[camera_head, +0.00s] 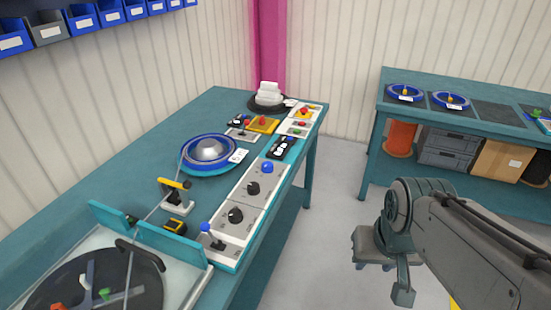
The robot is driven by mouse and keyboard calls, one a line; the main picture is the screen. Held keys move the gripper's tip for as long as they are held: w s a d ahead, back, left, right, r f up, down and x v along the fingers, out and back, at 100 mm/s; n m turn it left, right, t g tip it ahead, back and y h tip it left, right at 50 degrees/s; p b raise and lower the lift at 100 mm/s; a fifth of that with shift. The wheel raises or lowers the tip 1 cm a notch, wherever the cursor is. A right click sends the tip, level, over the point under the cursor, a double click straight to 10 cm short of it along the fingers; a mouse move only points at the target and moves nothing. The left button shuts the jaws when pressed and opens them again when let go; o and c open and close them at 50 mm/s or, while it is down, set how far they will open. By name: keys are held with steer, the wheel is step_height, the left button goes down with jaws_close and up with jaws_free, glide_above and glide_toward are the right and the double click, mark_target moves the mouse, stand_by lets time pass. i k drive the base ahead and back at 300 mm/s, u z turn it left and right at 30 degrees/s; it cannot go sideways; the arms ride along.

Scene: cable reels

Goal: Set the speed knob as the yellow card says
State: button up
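Two black knobs sit on the light control strip along the right edge of the left bench. One knob (236,215) is nearer and the other knob (253,188) is farther, beside a blue button (267,167). Which is the speed knob, and where their pointers stand, is too small to tell. A yellow plate (263,124) with a red button lies farther back. I cannot make out a yellow card with readable writing. My gripper (383,282) hangs over the floor at the right, well apart from the knobs. Its fingers look spread and hold nothing visible.
The left bench (110,172) carries a blue reel (209,151), a lever with a blue ball (205,227) and a black turntable (95,285). A second bench (480,91) stands at the back right with reels. Grey floor lies between them.

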mark_target(253, 188)
steer(key=z, duration=0.15)
steer(key=i, duration=0.9)
steer(key=u, duration=0.35)
